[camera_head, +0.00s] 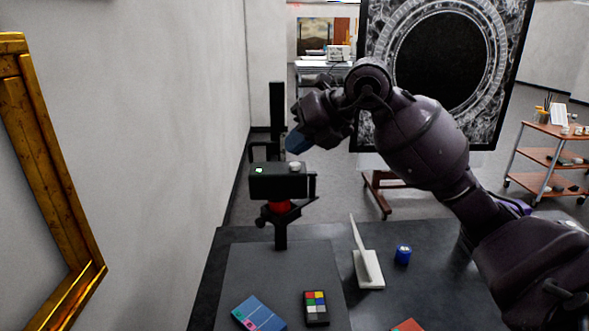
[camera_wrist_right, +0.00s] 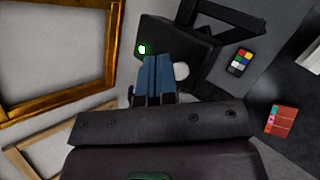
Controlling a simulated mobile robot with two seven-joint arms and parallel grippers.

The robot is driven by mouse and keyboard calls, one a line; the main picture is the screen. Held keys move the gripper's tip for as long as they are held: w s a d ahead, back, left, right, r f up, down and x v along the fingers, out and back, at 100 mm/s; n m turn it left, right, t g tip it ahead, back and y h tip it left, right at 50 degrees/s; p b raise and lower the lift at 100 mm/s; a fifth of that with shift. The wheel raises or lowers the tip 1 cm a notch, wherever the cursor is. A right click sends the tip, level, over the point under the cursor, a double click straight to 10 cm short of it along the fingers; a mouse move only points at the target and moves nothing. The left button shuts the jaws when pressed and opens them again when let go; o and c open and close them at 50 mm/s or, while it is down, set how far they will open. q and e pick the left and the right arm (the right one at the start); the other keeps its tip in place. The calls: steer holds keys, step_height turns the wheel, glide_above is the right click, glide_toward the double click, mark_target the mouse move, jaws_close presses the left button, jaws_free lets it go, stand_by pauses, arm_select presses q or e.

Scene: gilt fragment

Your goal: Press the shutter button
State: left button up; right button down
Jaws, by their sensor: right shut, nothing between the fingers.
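A black box-shaped camera (camera_head: 277,186) is mounted on a black stand above the table. On its top are a pale round button (camera_head: 295,167) and a lit green light (camera_head: 259,170). My right gripper (camera_head: 297,146) has blue fingers, shut and empty, above the camera top near the button; a small gap shows. In the right wrist view the shut fingers (camera_wrist_right: 157,66) lie over the camera body (camera_wrist_right: 180,38), between the green light (camera_wrist_right: 141,48) and the button (camera_wrist_right: 182,71), which is partly covered at its edge. My left gripper is not in view.
The dark table (camera_head: 400,290) holds a colour chart (camera_head: 316,308), a blue card (camera_head: 259,313), a white stand (camera_head: 369,270) and a small blue jar (camera_head: 403,255). A gilt frame (camera_head: 50,170) hangs on the left wall. A large dark picture (camera_head: 437,60) stands behind my right arm.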

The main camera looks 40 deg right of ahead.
stand_by(1.1)
stand_by(0.7)
steer(key=shift+f, duration=0.15)
steer(key=shift+f+b, duration=0.25)
steer(key=shift+b, duration=0.15)
steer(key=shift+f, duration=0.15)
stand_by(0.4)
